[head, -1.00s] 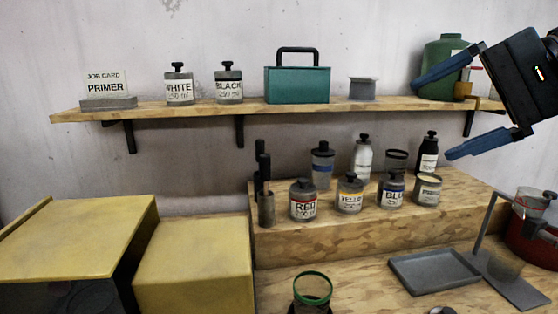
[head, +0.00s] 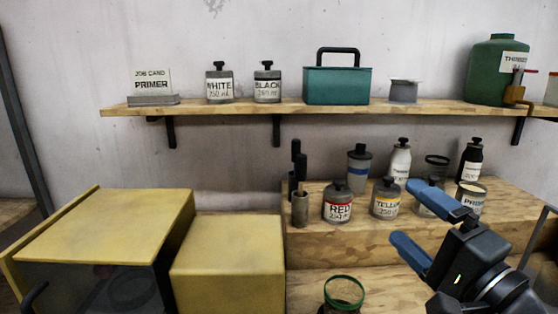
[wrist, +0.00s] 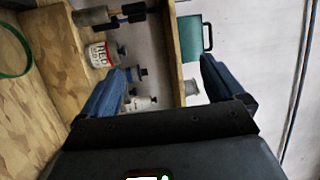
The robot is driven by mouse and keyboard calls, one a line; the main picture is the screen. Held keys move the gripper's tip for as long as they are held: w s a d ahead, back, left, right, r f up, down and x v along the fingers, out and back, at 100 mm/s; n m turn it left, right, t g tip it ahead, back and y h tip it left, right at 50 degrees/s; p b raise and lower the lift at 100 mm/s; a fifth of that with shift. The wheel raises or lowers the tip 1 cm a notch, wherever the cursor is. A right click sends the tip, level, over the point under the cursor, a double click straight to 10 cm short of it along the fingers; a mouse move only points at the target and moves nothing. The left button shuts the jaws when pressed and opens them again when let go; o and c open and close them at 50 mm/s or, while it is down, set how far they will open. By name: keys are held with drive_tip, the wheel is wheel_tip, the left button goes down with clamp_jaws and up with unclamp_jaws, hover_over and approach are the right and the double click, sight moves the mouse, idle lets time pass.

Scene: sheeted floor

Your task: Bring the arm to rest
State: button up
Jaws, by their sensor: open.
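My gripper (head: 424,222) is at the lower right of the head view, in front of the wooden step (head: 400,233). Its two blue fingers are spread apart with nothing between them. It partly hides a jar right of the yellow jar (head: 387,204). In the wrist view the open fingers of my gripper (wrist: 165,80) point toward the shelf (wrist: 175,70), with the teal box (wrist: 190,40) and the red jar (wrist: 98,55) beyond, apart from the fingers.
A wall shelf (head: 240,108) bears a job card (head: 152,82), white and black jars, the teal box and a green jug (head: 492,75). Yellow boxes (head: 228,255) stand at lower left. A green-rimmed container (head: 344,291) stands on the bench near my gripper.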

drive_tip(key=s+f+n+g+h, duration=0.1)
drive_tip(key=s+f+h, duration=0.6)
drive_tip(key=s+f, duration=0.9)
drive_tip(key=s+d+f+n+g, duration=0.1)
drive_tip(key=s+n, duration=0.5)
drive_tip(key=s, duration=0.6)
drive_tip(key=s+d+f+n+g, duration=0.1)
drive_tip(key=s+n+g, duration=0.1)
drive_tip(key=s+n, duration=0.65)
wheel_tip(320, 180, down, 34)
drive_tip(key=s+m+b, duration=0.2)
drive_tip(key=m+b, duration=0.1)
drive_tip(key=b, duration=3.1)
wheel_tip(320, 180, up, 23)
drive_tip(key=p, duration=2.2)
drive_tip(key=shift+s+p, duration=0.2)
drive_tip(key=shift+p, duration=0.2)
